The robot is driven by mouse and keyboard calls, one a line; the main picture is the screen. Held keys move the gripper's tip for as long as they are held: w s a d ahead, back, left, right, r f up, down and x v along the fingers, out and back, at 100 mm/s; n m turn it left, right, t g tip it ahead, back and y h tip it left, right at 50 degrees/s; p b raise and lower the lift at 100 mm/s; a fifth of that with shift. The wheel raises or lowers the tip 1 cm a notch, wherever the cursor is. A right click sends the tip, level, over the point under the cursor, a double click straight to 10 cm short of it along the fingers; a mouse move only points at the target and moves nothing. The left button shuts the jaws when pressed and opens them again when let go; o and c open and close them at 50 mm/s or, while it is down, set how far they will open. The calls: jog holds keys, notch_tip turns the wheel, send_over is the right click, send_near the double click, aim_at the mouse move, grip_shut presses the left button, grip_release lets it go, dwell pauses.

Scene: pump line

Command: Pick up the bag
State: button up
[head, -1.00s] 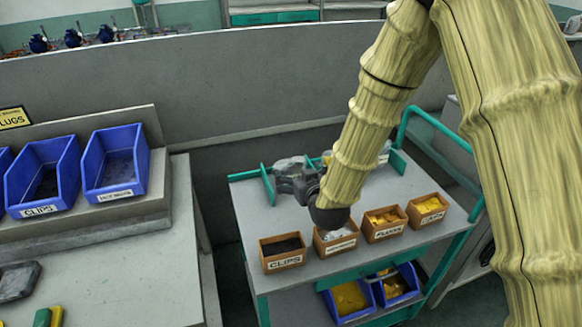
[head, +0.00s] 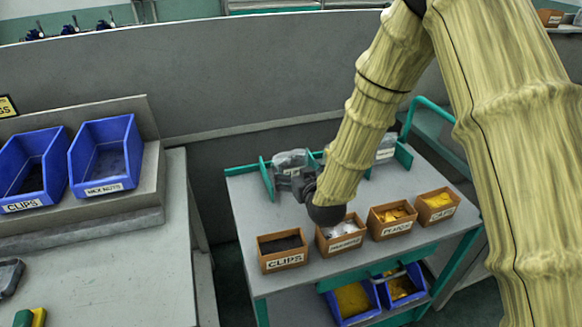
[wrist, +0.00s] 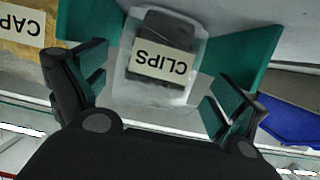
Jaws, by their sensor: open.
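A clear bag (wrist: 168,60) with dark contents and a CLIPS label stands between two teal plates on the cart top. In the head view this bag (head: 289,160) is at the cart's far side, partly hidden by my gripper. My gripper (wrist: 163,88) is open, with its two teal-padded fingers either side of the bag's near end in the wrist picture. I cannot tell whether they touch it. In the head view my gripper (head: 298,182) is mostly hidden behind my wrist. A second bag, labelled CAPS (wrist: 22,28), with yellow contents, is at the left of the wrist view.
Small brown boxes line the cart's front edge, including the CLIPS box (head: 283,251) and the PLUGS box (head: 392,220). Teal plates (head: 267,178) flank the bags. Blue bins (head: 105,156) stand on the bench at left. The cart's left top (head: 245,208) is clear.

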aim_at(294, 171)
jog(key=shift+f+p+x, duration=0.15)
jog(key=shift+p+x, duration=0.2)
jog(key=shift+x, duration=1.1)
jog(key=shift+f+p+x, duration=0.2)
jog(key=shift+p+x, duration=0.15)
jog(key=shift+x, duration=1.1)
jog(key=shift+s+d, duration=0.1)
jog(key=shift+d, duration=0.05)
jog(key=c, duration=0.7)
